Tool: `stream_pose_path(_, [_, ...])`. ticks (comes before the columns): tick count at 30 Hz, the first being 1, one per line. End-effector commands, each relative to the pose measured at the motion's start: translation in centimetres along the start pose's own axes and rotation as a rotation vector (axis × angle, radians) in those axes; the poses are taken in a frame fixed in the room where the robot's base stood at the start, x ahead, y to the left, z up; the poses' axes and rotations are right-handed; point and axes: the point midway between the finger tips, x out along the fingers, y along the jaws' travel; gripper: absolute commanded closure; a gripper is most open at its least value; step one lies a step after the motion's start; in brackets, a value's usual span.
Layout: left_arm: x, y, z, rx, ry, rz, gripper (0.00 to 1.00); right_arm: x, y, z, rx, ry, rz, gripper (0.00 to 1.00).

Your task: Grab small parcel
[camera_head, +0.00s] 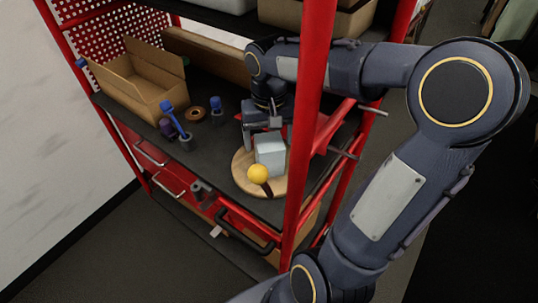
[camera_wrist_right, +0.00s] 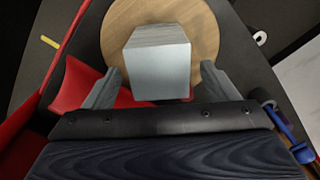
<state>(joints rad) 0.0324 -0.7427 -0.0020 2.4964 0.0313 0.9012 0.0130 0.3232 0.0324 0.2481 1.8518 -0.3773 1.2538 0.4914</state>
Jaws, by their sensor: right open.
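A small grey-white box-shaped parcel (camera_head: 270,154) stands on a round wooden board (camera_head: 242,178) on the dark shelf. My right gripper (camera_head: 262,133) is just behind the parcel in the head view, with its arm coming in from the right. In the right wrist view the parcel (camera_wrist_right: 160,65) lies ahead of and between the two spread fingers of my right gripper (camera_wrist_right: 160,84). Gaps show between each finger and the parcel. My left gripper is not in view.
A red rack post (camera_head: 308,110) rises close to the right. An open cardboard box (camera_head: 140,88), blue-handled tools (camera_head: 175,120) and a tape roll (camera_head: 195,113) stand to the left.

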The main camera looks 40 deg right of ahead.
Motion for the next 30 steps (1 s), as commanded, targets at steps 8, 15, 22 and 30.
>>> stream_pose_path(8, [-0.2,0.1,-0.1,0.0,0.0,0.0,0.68,3.7,0.1,0.1,0.001,-0.001,0.0,0.2])
stream_pose_path(15, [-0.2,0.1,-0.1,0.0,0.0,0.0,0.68,3.9,0.1,0.0,0.0,0.0,-0.001,0.2])
stream_pose_path(22, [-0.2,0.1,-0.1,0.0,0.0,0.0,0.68,3.9,0.1,0.0,0.0,0.001,-0.001,0.47])
stream_pose_path(30, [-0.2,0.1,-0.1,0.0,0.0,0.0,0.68,3.9,0.1,0.0,0.0,0.002,-0.001,0.8])
